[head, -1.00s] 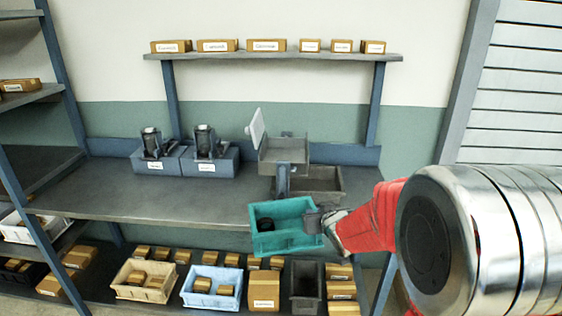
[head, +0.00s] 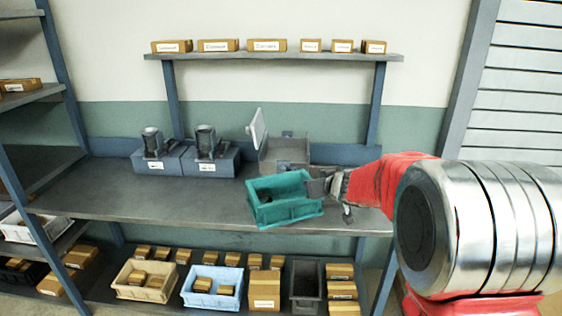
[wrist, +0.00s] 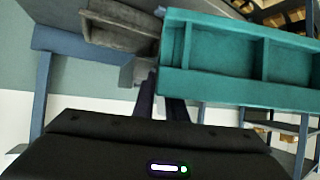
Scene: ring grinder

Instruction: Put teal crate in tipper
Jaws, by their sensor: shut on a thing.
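The teal crate (head: 283,205) is held by my gripper (head: 322,187) at its right side, in front of the tipper. The crate is a little tilted, and a dark item shows inside it in the head view. In the wrist view the crate (wrist: 240,88) fills the upper right, with the jaws (wrist: 163,106) at its edge. The tipper (head: 286,150) is a grey tray with a raised pale plate, standing behind the crate on the bench. The crate hides its lower part. In the wrist view a grey tray-like part (wrist: 118,30) shows at the upper left.
Two blue blocks with dark machines (head: 184,158) stand on the bench (head: 130,195) to the left. A shelf with boxes (head: 275,56) is above. A beige bin (head: 145,280), a blue bin (head: 212,287) and a black bin (head: 306,287) stand below the bench. The bench's left part is clear.

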